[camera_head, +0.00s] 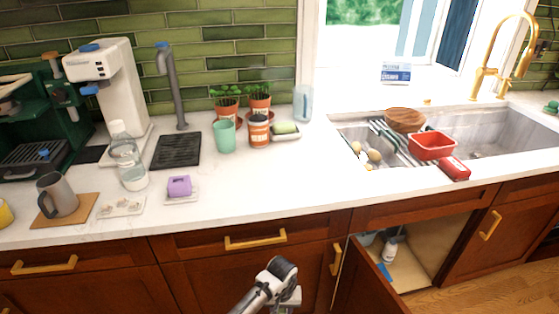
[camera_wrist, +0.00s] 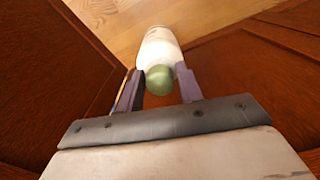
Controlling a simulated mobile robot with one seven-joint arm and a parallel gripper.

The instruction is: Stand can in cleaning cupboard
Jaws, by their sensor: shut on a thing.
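My gripper (camera_wrist: 159,82) is shut on a white can with a rounded green top, seen in the wrist view. The can (camera_wrist: 159,46) lies between the two purple-grey fingers, its green end toward the wrist and its white body pointing away. Wooden floor and dark red-brown panels show behind it. In the head view my arm shows low in the middle, in front of the cabinets; the fingers and can are not visible there. The open cupboard (camera_head: 410,272) under the sink has a pale interior. A white bottle (camera_head: 390,250) stands inside, with a blue item (camera_head: 384,271) near it.
The opened cupboard door (camera_head: 362,285) sticks out between my arm and the cupboard opening. A drawer handle (camera_head: 255,240) juts from the cabinet front. The counter above holds a red container (camera_head: 432,146) and a red bottle (camera_head: 455,168) by the sink.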

